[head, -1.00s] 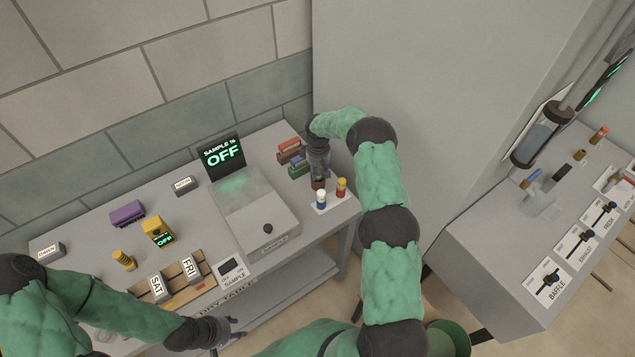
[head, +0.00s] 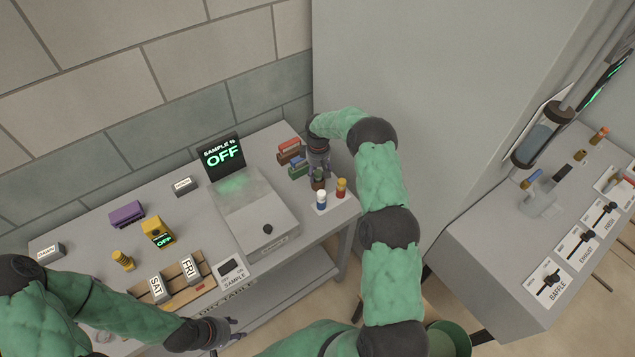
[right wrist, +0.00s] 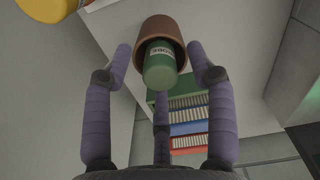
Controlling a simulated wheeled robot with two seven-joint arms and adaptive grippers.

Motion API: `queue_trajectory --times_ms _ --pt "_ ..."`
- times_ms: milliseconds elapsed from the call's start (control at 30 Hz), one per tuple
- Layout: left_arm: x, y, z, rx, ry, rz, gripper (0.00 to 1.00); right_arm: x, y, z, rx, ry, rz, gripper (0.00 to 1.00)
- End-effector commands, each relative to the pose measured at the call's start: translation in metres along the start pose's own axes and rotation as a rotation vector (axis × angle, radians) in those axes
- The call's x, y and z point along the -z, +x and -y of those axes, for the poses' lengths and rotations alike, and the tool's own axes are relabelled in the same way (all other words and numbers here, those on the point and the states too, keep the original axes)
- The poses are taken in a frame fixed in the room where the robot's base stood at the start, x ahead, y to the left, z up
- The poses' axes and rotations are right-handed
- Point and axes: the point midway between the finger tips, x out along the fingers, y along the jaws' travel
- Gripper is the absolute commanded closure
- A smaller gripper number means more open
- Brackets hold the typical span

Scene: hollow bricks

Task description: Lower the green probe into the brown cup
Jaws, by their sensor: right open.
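The green probe (right wrist: 160,66) stands inside the brown cup (right wrist: 163,29) in the right wrist view, its labelled upper end sticking out of the rim. In the head view the green probe (head: 318,175) and brown cup (head: 318,185) are small and partly covered by my right gripper (head: 319,168). My right gripper (right wrist: 160,75) is open, its fingers spread around the probe and cup with gaps on both sides. How deep the probe sits is hidden. My left gripper (head: 232,332) is open and empty near the front edge of the table, low in the head view.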

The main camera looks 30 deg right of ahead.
Motion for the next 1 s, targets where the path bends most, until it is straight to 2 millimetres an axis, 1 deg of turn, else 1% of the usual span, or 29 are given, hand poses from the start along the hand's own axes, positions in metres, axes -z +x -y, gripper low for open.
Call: queue_trajectory --times_ms 167,400,500,600,700,800,1000 --pt "0.000 0.000 0.000 0.000 0.000 0.000 0.60 0.001 -0.028 -0.001 -0.003 0.000 -0.004 0.43" --pt "0.000 0.000 0.000 0.000 0.000 0.000 0.60 0.001 -0.076 -0.001 -0.003 0.000 -0.004 0.43" --pt "0.000 0.000 0.000 0.000 0.000 0.000 0.60 0.001 -0.092 0.000 -0.002 0.000 -0.003 0.43" --pt "0.000 0.000 0.000 0.000 0.000 0.000 0.60 0.001 -0.104 0.000 -0.002 0.000 -0.002 0.43" --pt "0.000 0.000 0.000 0.000 0.000 0.000 0.60 0.001 -0.111 0.000 -0.001 0.000 -0.002 0.43" --pt "0.000 0.000 0.000 0.000 0.000 0.000 0.60 0.000 -0.115 0.000 0.000 0.000 -0.001 0.43" --pt "0.000 0.000 0.000 0.000 0.000 0.000 0.60 0.000 -0.115 0.000 0.000 0.000 -0.001 0.43"
